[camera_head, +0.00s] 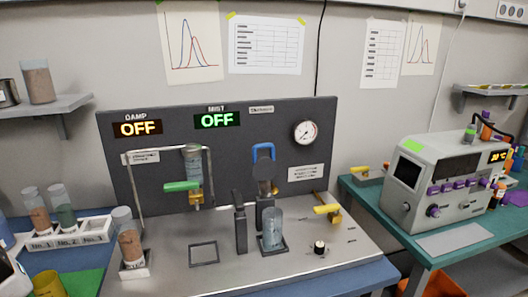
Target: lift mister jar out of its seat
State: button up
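A clear, greyish cylindrical jar (272,229), which looks like the mister jar, stands upright in a dark square seat (273,251) on the metal deck of the bench apparatus. Dark upright parts stand close to its left and behind it, below a blue handle (263,150). They overlap the jar's surroundings, so I cannot tell whether they touch it. The jar's base is partly hidden by the seat's rim. My gripper is not in view.
An empty dark square frame (203,254) lies left of the jar. A yellow-handled valve (327,209) and black knob (319,248) are to its right. A jar of brown grains (129,241) stands at the deck's left. The panel's MIST display (217,119) reads OFF.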

aim_at(272, 217)
jog(key=i+u, duration=0.25)
jog(key=i, duration=0.2)
jog(key=i+l+u, duration=0.15)
jog(key=i+u, duration=0.15)
jog(key=i, duration=0.15)
